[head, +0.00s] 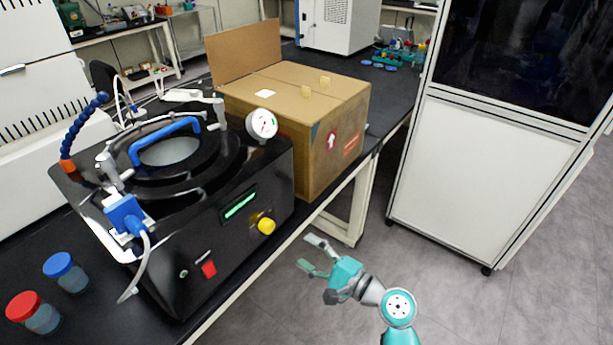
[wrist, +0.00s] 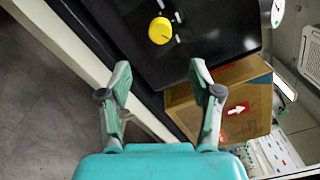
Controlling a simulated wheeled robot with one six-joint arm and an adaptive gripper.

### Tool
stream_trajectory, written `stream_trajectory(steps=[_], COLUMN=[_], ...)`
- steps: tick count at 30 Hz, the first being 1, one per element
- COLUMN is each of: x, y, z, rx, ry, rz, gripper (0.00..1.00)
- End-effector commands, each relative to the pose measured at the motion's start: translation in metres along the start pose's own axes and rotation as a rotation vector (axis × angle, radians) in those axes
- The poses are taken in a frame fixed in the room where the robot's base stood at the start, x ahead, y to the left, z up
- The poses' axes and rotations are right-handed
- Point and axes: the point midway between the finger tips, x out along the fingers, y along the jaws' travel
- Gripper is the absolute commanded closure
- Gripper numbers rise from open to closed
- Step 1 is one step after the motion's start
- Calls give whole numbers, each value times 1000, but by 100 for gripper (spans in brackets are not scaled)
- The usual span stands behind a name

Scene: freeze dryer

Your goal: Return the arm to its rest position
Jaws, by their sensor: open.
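My gripper (head: 309,254) is open and empty in the head view, over the floor just off the front edge of the bench. Its two fingers point left toward the freeze dryer. In the wrist view my gripper (wrist: 158,78) shows both fingers spread, with nothing between them. The black freeze dryer (head: 185,215) stands on the bench, with a blue-handled lid (head: 168,150), a yellow knob (head: 266,226) and a lit green display. The dryer's front panel (wrist: 205,25) and yellow knob (wrist: 160,31) show ahead of the fingers in the wrist view, apart from them.
A cardboard box (head: 320,140) stands on the bench beside the dryer. A blue-capped jar (head: 66,272) and a red-capped jar (head: 34,312) stand at the left front. A white cabinet (head: 480,180) on casters stands at the right. The grey floor around my arm is clear.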

Motion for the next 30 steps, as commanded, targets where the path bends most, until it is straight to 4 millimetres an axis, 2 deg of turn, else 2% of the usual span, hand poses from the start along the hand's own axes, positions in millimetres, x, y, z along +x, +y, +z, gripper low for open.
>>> stream_trajectory(steps=[5, 8, 11, 15, 21, 24, 30], x=[-4, -17, -40, -80, -143, -176, -240], y=[8, 28, 58, 98, 143, 160, 178], z=[-1, -5, -10, -13, -5, 4, 31], rx=[-10, -43, -108, -228, -426, -533, -764], ry=[20, 79, 172, 314, 492, 566, 687], rz=[5, 17, 40, 89, 181, 237, 358], gripper=[36, 36, 36, 36, 36, 36, 36])
